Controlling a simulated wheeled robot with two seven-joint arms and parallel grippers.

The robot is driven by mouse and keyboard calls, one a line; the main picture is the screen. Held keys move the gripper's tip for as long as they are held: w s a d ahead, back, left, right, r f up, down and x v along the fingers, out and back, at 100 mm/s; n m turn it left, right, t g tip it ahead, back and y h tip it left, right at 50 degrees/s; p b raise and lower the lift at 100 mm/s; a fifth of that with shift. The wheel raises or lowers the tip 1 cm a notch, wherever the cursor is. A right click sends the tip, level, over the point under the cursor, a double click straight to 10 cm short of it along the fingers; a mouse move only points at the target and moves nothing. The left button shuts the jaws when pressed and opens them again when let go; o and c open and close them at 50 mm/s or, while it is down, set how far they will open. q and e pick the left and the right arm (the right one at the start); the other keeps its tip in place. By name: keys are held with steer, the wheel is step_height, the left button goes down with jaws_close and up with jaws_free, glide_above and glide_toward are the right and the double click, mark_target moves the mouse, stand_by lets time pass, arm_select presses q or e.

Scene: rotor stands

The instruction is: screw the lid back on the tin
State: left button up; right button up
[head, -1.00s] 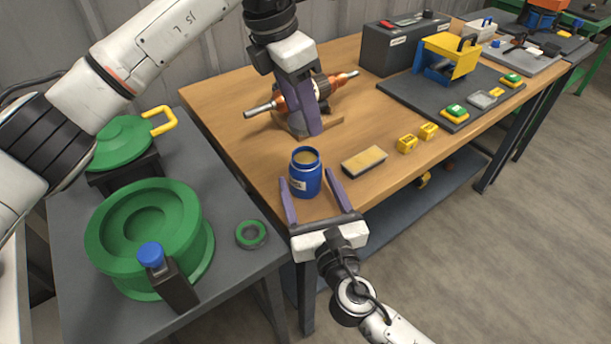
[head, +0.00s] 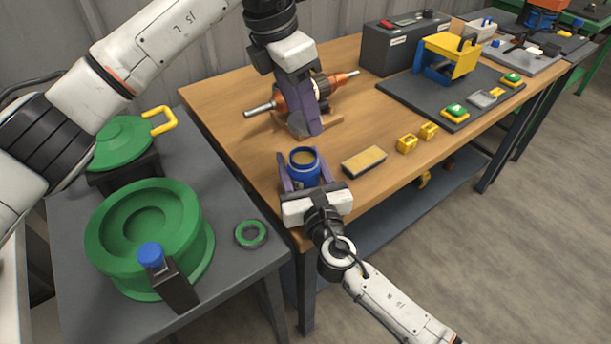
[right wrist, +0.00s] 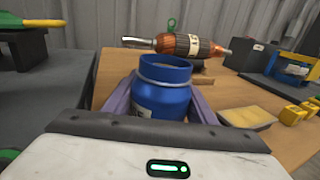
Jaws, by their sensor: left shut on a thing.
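The tin (head: 304,166) is a blue open-topped jar standing upright near the wooden table's front corner. Its mouth is uncovered, and it also shows in the right wrist view (right wrist: 162,92). My right gripper (head: 303,172) is open, its purple fingers on either side of the tin; I cannot tell whether they touch it. My left gripper (head: 310,130) is behind and above the tin, shut on a thin grey round piece, apparently the lid (head: 297,124), partly hidden by the fingers.
An orange rotor (head: 282,104) lies on a wooden stand behind my left gripper. A sponge-like block (head: 364,161) and two yellow blocks (head: 407,143) lie right of the tin. The grey side table (head: 85,262) holds a big green wheel (head: 190,240) and a green ring (head: 251,234).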

steer(key=c, duration=0.7)
arm_select(q)
glide_above(306, 160)
steer(key=a, duration=0.1)
steer(key=shift+f, duration=2.5)
arm_select(e)
steer(key=shift+o, duration=0.2)
arm_select(q)
steer(key=shift+f, duration=0.9)
arm_select(e)
steer(key=shift+a, duration=0.1)
arm_select(q)
steer(key=shift+f, duration=0.6)
arm_select(e)
jaws_close()
arm_select(q)
steer(key=m+g, duration=0.1)
steer(key=m, duration=0.5)
steer(key=shift+w+m+g, duration=0.2)
steer(key=shift+m+g, duration=0.2)
steer(key=m+g, duration=0.1)
steer(key=m, duration=0.3)
steer(key=shift+w+m, duration=0.1)
steer(key=shift+m, duration=0.2)
steer(key=shift+m+g, duration=0.4)
steer(key=shift+m, duration=0.8)
